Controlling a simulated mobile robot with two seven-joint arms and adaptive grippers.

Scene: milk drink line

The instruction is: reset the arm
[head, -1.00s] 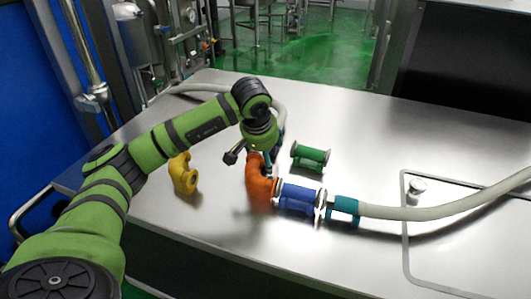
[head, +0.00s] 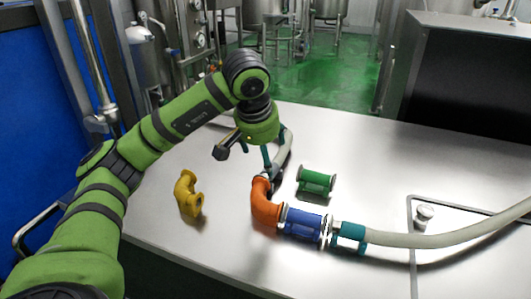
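My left arm comes in from the left and its gripper (head: 244,160) hangs over the table, just behind and above the orange elbow pipe (head: 264,206). Its fingers are spread apart with nothing seen between them. The orange elbow stands on the table, joined in line with a blue pipe piece (head: 303,224) and a teal hose end (head: 348,236). A pale hose (head: 420,240) runs from there to the right. Another stretch of hose (head: 284,152) lies behind the gripper, partly hidden by it. My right gripper is out of view.
A yellow elbow pipe (head: 187,194) lies left of the gripper, and a green pipe piece (head: 316,181) lies to its right. The steel table (head: 370,160) is clear at the back right.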

